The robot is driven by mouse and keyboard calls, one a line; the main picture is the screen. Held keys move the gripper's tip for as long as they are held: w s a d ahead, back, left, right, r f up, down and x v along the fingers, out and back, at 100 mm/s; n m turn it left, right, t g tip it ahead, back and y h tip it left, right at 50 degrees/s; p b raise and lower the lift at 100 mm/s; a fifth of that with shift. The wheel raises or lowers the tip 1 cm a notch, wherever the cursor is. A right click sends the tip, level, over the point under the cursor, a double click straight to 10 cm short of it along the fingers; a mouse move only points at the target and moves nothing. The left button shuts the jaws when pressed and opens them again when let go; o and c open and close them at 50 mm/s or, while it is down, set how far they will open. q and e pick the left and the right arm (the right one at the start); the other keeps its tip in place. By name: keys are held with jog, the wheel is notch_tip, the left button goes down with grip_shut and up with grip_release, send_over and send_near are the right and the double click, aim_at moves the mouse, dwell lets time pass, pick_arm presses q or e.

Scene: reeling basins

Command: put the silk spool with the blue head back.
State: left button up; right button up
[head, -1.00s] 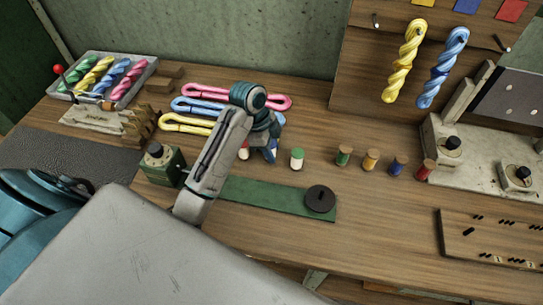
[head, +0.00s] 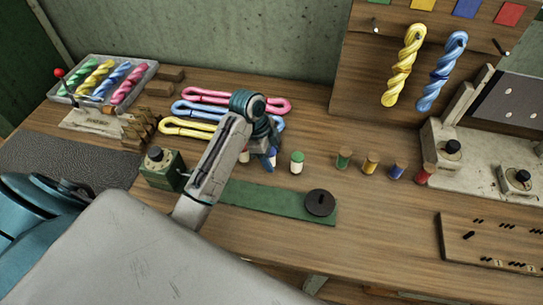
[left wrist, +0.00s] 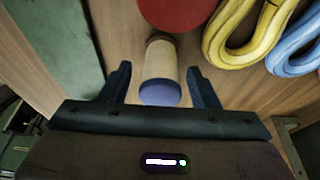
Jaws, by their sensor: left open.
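The silk spool with the blue head (left wrist: 160,92) shows in the left wrist view, a pale cylinder with a blue end. It lies between the two fingers of my left gripper (left wrist: 160,69), with a gap on each side. My left gripper (head: 266,158) is open and low over the table in the head view, where it and its wrist hide most of that spool. A red round head (left wrist: 178,10) shows just beyond the spool in the left wrist view. A white spool with a green head (head: 297,162) stands right of the gripper. My right gripper is not in view.
Yellow (head: 190,127), blue and pink skeins lie behind the gripper. Several coloured pieces with brown tops (head: 371,161) stand in a row to the right. A green strip (head: 265,198) with a dark disc (head: 320,202) lies in front. A green box with a knob (head: 160,170) stands left.

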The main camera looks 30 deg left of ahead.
pick_arm(q)
jog(key=p+v, duration=0.1)
jog(key=v, duration=0.2)
jog(key=shift+a+r, duration=0.1)
jog(key=shift+r, duration=0.25)
jog(key=p+v, duration=0.6)
jog(key=v, duration=0.1)
jog(key=shift+a+r, duration=0.15)
jog(key=shift+r, duration=0.2)
jog(key=shift+s, duration=0.1)
